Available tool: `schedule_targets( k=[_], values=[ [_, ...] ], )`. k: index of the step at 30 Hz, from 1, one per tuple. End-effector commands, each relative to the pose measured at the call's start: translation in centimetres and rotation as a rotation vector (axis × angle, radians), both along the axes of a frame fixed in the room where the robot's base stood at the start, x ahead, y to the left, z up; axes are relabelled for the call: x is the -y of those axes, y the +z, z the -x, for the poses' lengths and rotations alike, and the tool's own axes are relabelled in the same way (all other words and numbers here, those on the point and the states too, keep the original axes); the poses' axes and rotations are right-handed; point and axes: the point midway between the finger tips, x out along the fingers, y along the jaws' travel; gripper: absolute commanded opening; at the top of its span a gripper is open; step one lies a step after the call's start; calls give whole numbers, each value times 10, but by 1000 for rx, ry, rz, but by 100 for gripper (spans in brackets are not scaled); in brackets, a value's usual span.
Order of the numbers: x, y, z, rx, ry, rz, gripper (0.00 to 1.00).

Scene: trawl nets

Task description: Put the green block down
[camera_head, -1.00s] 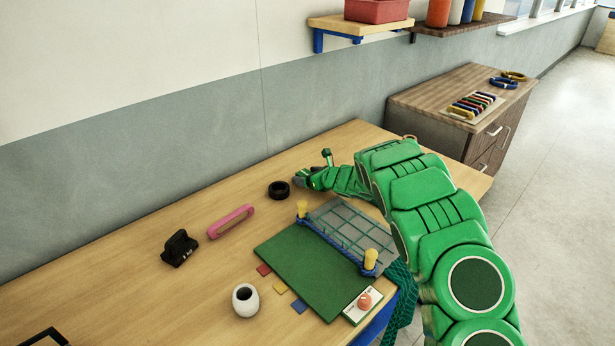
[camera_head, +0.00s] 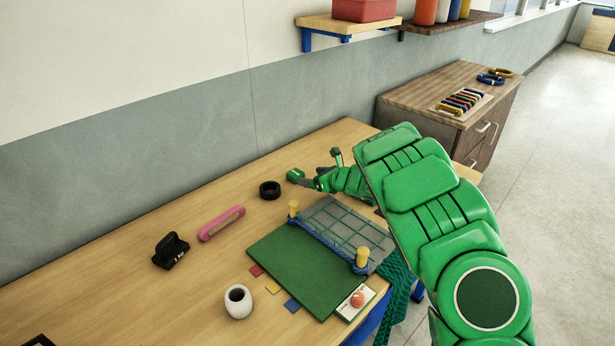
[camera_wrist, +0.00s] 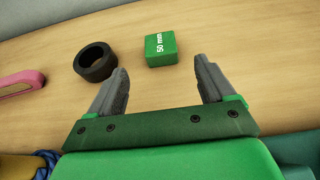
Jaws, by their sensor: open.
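The green block (camera_head: 294,174) rests on the wooden table (camera_head: 130,245), just right of and behind the black ring. In the wrist view the block (camera_wrist: 160,48) shows a white "50 mm" mark on one face. My gripper (camera_head: 319,169) is open, with its fingers spread and nothing between them. In the wrist view the gripper (camera_wrist: 162,68) sits short of the block, which lies clear beyond the fingertips, closer to the left one.
The black ring (camera_head: 270,190) lies near the block. A pink handle (camera_head: 221,222), a black clamp-like object (camera_head: 170,250) and a white pot (camera_head: 238,301) stand farther left. A green mat (camera_head: 308,272) with a blue-roped net frame (camera_head: 348,228) lies in front. Bare table surrounds the block.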

Motion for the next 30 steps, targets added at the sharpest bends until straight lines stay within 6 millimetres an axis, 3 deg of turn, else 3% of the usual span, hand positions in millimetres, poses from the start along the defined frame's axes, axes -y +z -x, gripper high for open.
schedule_targets(
  k=[9,23,27,30],
  values=[
    [20,12,19,0,-3,2,82],
    [24,14,24,0,-1,0,82],
    [24,15,24,0,-1,0,100],
    [26,15,22,0,-8,0,100]
  ],
)
